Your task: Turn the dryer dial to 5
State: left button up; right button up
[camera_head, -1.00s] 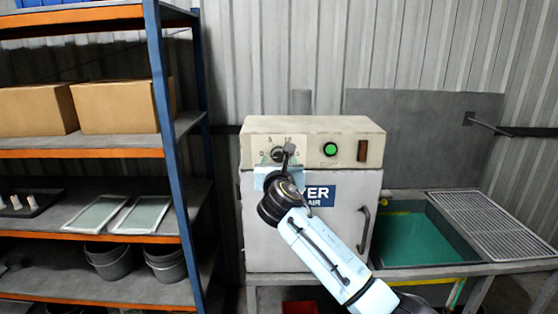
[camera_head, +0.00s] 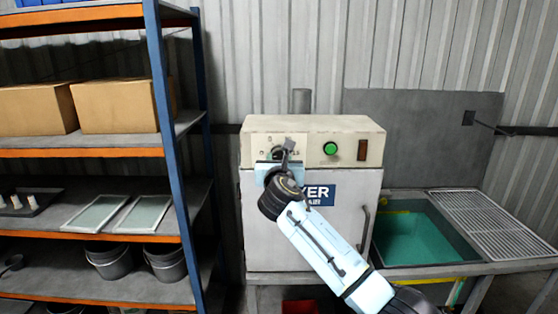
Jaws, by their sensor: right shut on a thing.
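The dryer (camera_head: 255,225) is a pale cabinet with a cream control panel (camera_head: 350,128) on top. The dial (camera_head: 277,153) is at the left of the panel, with a printed scale around it; it is mostly hidden behind my gripper, and its setting cannot be read. My right gripper (camera_head: 283,152) reaches up from the lower right and is shut on the dial. My left gripper is not in view.
A green button (camera_head: 330,148) and a dark switch (camera_head: 362,150) sit right of the dial. The dryer door has a handle (camera_head: 365,222). A shelf rack (camera_head: 170,140) stands at the left. A sink (camera_head: 420,235) is at the right.

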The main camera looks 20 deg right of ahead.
jog(key=m, duration=0.2)
jog(key=shift+m+p, duration=0.3)
jog(key=shift+m, duration=0.1)
jog(key=m, duration=0.2)
jog(key=shift+m, duration=0.4)
jog(key=m, duration=0.3)
jog(key=shift+a, duration=0.1)
jog(key=shift+m+b, duration=0.5)
jog(key=shift+m, duration=1.1)
jog(key=o, duration=1)
jog(key=shift+c, duration=0.2)
jog(key=shift+s, duration=0.1)
